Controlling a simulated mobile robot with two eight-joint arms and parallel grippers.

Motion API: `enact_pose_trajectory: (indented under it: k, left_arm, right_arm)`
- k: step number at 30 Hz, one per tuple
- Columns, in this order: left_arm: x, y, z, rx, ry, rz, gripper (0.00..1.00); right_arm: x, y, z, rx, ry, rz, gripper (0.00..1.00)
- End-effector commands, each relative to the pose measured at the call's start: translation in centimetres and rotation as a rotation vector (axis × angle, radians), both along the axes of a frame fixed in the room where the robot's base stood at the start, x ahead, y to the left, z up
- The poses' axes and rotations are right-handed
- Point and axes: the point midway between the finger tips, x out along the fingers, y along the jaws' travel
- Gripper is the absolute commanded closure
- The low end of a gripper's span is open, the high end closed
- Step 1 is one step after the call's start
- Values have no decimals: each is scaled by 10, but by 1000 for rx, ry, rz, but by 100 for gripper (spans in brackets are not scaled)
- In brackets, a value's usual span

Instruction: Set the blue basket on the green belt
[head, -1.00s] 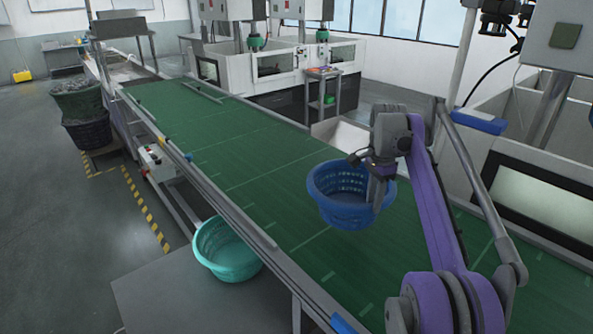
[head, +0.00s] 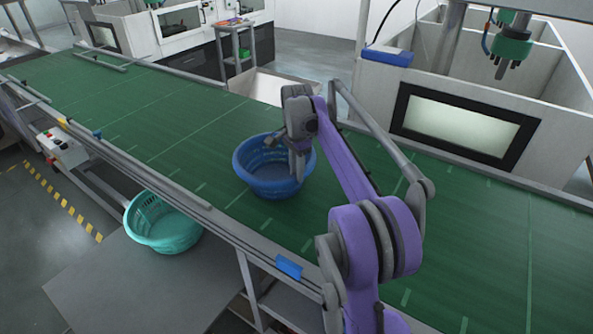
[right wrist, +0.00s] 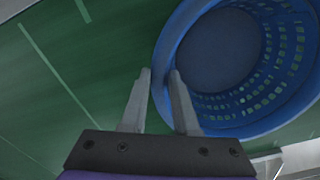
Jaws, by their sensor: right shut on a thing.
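The blue basket (head: 257,178) is upright over the green belt (head: 150,130), in the middle of the head view. I cannot tell whether its base touches the belt. My right gripper (head: 297,170) is at the basket's right side, shut on its rim. In the right wrist view the two fingertips (right wrist: 160,74) straddle the rim of the blue basket (right wrist: 215,118), with the green belt (right wrist: 75,80) behind it. The inside of the basket looks empty. My left gripper is not in view.
A teal basket (head: 165,230) stands below the belt's near edge, above a grey plate (head: 120,285). A control box (head: 65,150) is on the near rail at left. White machines with a dark-framed window (head: 465,125) line the far side. The belt around the blue basket is clear.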

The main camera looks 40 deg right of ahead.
Motion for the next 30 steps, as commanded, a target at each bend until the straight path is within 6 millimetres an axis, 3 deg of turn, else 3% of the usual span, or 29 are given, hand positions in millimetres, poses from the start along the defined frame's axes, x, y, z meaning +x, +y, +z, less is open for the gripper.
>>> enact_pose_trajectory:
  k: [7, 8, 13, 23, 26, 30]
  left_arm:
    - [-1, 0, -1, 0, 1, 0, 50]
    - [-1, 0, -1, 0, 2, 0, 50]
    - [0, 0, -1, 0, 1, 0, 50]
    - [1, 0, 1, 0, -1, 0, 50]
    - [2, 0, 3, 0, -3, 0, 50]
    - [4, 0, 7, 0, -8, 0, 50]
  right_arm:
    - [0, 0, -2, 0, 0, 0, 100]
    - [0, 0, -3, 0, 0, 0, 70]
    - [0, 0, -2, 0, 0, 0, 41]
    - [0, 0, 2, 0, -1, 0, 41]
    - [1, 0, 12, 0, -1, 0, 41]
    - [1, 0, 40, 0, -2, 0, 41]
